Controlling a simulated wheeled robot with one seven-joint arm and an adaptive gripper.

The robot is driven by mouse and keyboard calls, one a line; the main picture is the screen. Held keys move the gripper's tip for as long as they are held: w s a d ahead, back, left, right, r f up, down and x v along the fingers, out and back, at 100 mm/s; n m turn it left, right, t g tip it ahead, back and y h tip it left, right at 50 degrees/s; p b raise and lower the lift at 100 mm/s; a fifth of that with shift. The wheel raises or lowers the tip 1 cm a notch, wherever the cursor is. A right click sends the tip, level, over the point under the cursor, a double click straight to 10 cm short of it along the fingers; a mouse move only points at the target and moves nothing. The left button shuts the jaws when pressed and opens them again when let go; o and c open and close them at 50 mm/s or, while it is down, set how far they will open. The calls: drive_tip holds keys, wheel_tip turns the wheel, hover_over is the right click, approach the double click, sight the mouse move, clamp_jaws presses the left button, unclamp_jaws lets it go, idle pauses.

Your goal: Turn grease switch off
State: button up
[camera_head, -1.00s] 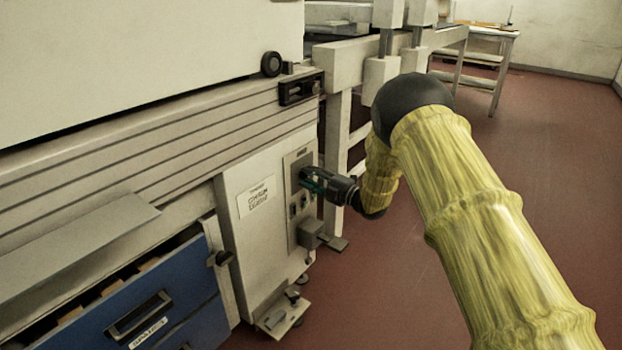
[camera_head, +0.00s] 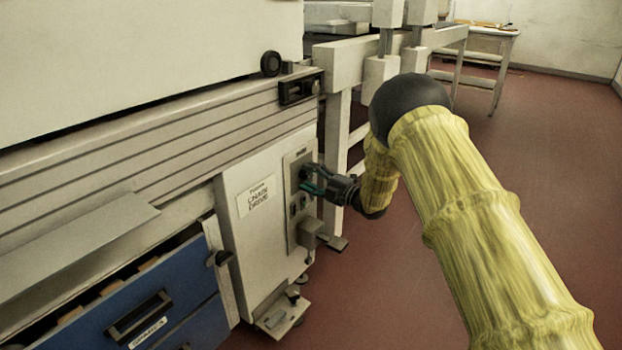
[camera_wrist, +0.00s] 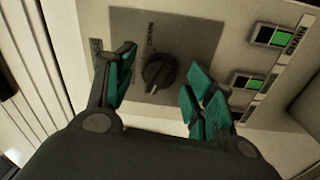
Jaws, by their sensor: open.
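A round dark rotary knob (camera_wrist: 159,75) sits on a grey plate (camera_wrist: 190,35) of a light control panel in the wrist view. In the head view my gripper (camera_head: 308,180) is at the upper part of the panel (camera_head: 294,240) on the cabinet marked "Chain Drive", and hides the knob there.
Two rocker switches with green faces, one (camera_wrist: 270,36) and another (camera_wrist: 247,82), sit right of the knob. A grey box (camera_head: 309,234) juts out below the panel. A blue drawer (camera_head: 150,300) is at lower left. Red floor (camera_head: 420,270) is open at right.

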drive_tip(key=shift+d, duration=0.1)
drive_tip(key=v, duration=1.1)
drive_tip(key=shift+s+d, duration=0.25)
drive_tip(key=shift+d, duration=0.05)
drive_tip(key=shift+f, duration=0.1)
